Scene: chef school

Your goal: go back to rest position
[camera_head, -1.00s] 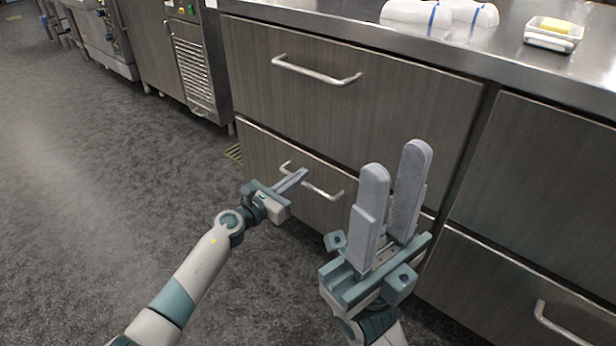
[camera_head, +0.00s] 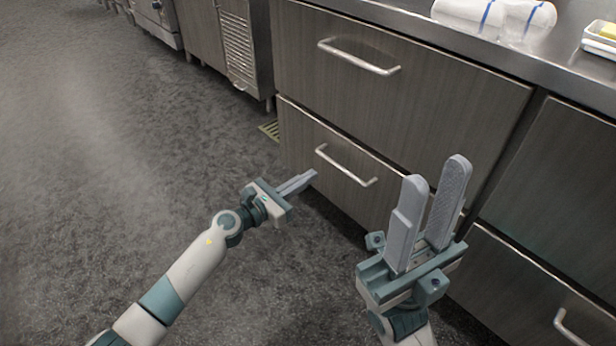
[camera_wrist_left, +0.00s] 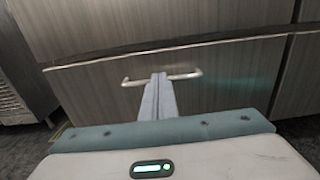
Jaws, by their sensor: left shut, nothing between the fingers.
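My left gripper (camera_head: 300,184) is shut and empty, in front of the lower left drawer (camera_head: 330,160). Its closed fingers also show in the left wrist view (camera_wrist_left: 157,98), overlapping the lower drawer's handle (camera_wrist_left: 188,76) in the picture. In the head view the fingertips are apart from that handle (camera_head: 345,168). My right gripper (camera_head: 435,180) is at the right, fingers pointing up, with a gap between them and nothing held. It stands in front of the cabinet and hides part of the lower drawer front.
The steel counter (camera_head: 400,18) carries wrapped white bundles (camera_head: 490,15) and a white tray (camera_head: 596,45) with something yellow. The upper drawer handle (camera_head: 358,57) and the right lower handle (camera_head: 580,328) stick out. Open dark floor (camera_head: 110,150) lies to the left.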

